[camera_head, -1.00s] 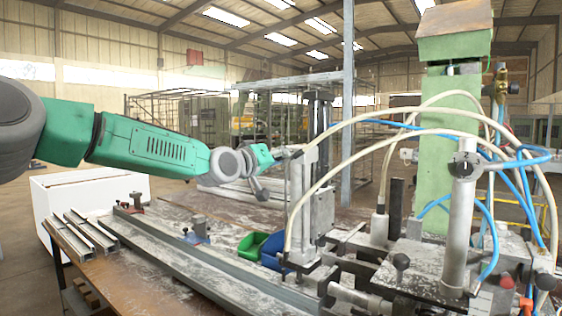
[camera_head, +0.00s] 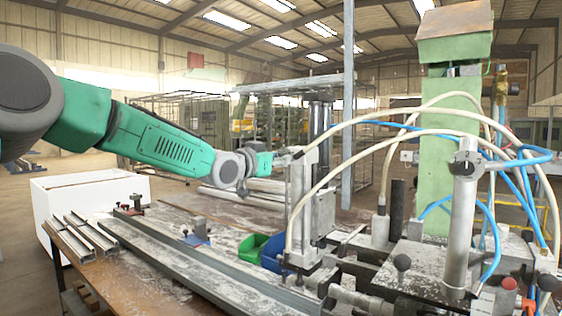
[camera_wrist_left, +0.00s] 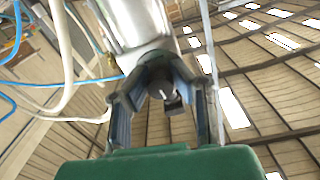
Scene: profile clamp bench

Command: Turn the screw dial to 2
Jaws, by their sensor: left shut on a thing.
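The screw dial (camera_wrist_left: 161,88) shows in the left wrist view as a small dark round knob with a pale mark, on the end of a grey metal body (camera_wrist_left: 135,22). My left gripper (camera_wrist_left: 163,98) has a finger on each side of the dial and is shut on it. No numbers can be read on the dial. In the head view my left gripper (camera_head: 285,157) reaches the left side of the upright metal clamp unit (camera_head: 322,175); the dial itself is too small to make out there. My right gripper is not in view.
Pale and blue hoses (camera_head: 372,112) arch over the clamp unit. A long metal profile (camera_head: 205,268) lies on the bench, with green (camera_head: 252,246) and blue bins behind it. Short profiles (camera_head: 82,235) lie at the left. A green column (camera_head: 447,150) stands at the right.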

